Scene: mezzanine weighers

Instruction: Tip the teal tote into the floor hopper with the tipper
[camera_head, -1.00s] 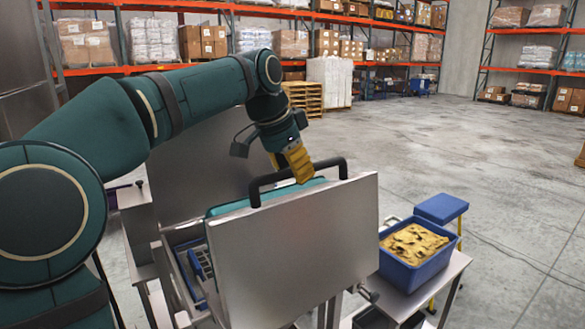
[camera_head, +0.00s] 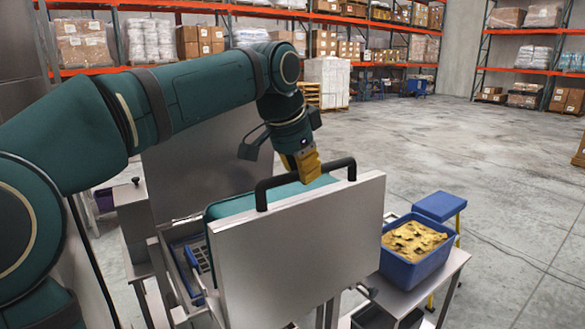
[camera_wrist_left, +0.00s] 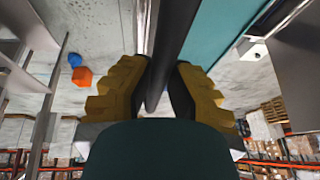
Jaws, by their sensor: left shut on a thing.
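The tipper has a flat steel panel (camera_head: 300,255) with a black bar handle (camera_head: 285,180) along its top edge. My left gripper (camera_head: 305,172), with yellow fingers, is shut on this handle. In the left wrist view, the dark bar (camera_wrist_left: 176,35) runs between the fingers of my left gripper (camera_wrist_left: 157,88). The teal tote (camera_head: 235,205) sits just behind the panel. Only its upper edge shows, and a teal strip (camera_wrist_left: 222,38) appears beside the bar in the wrist view. I cannot make out the floor hopper. My right gripper is not in view.
A blue bin (camera_head: 405,270) of yellowish pieces stands on a steel side table (camera_head: 445,275) right of the tipper. A blue-topped step stool (camera_head: 440,207) is behind it. Loaded racks (camera_head: 200,40) line the back. The concrete floor (camera_head: 460,140) at right is open.

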